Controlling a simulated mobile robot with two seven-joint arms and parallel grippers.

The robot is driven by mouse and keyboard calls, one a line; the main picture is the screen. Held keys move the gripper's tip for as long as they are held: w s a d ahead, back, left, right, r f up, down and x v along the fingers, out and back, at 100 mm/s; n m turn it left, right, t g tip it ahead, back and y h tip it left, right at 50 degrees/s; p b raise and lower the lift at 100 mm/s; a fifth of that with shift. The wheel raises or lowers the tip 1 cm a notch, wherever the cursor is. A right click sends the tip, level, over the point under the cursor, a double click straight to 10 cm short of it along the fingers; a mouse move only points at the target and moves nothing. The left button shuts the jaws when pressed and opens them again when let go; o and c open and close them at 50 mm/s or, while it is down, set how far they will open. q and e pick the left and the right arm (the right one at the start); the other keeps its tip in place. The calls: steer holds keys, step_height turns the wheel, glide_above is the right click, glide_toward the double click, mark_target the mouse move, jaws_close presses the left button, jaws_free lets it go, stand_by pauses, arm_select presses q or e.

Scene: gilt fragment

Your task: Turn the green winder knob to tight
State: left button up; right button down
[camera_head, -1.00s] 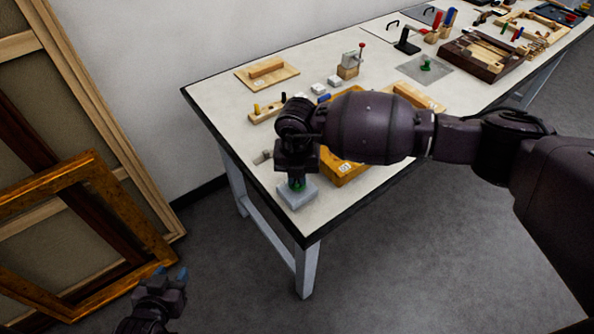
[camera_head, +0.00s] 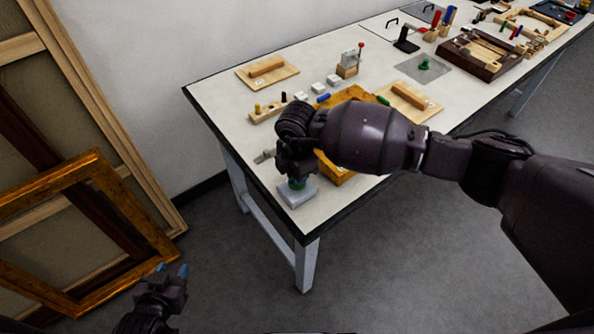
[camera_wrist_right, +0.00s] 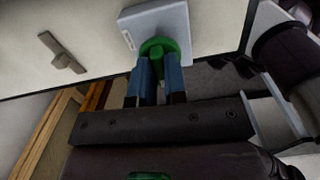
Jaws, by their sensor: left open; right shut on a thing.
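The green winder knob (camera_head: 297,184) sits on a pale grey block (camera_head: 294,198) at the near left corner of the workbench. In the right wrist view the knob (camera_wrist_right: 158,45) stands on its block (camera_wrist_right: 204,28). My right gripper (camera_wrist_right: 158,72) is shut on the knob, with a blue finger on each side of it. In the head view the right hand hides much of the knob. I cannot make out any tight mark. My left gripper (camera_head: 174,270) is open and empty, low in front of the picture frames and away from the bench.
A small grey T-shaped piece (camera_wrist_right: 62,52) lies beside the block. An ochre wooden frame (camera_head: 335,177) lies partly behind my right arm. Boards, small blocks and tools stand farther along the workbench (camera_head: 225,104). A gilt frame (camera_head: 60,174) leans at left.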

steer(key=m+p, duration=0.1)
steer(key=m, duration=0.4)
steer(key=shift+r+m, duration=0.1)
steer(key=shift+m, duration=0.2)
steer(key=m, duration=0.5)
steer(key=shift+p, duration=0.35)
steer(key=shift+m, duration=0.4)
steer(key=c, duration=1.2)
jaws_free()
steer(key=shift+o, duration=0.2)
step_height(320, 180, up, 11)
steer(key=shift+b, duration=0.35)
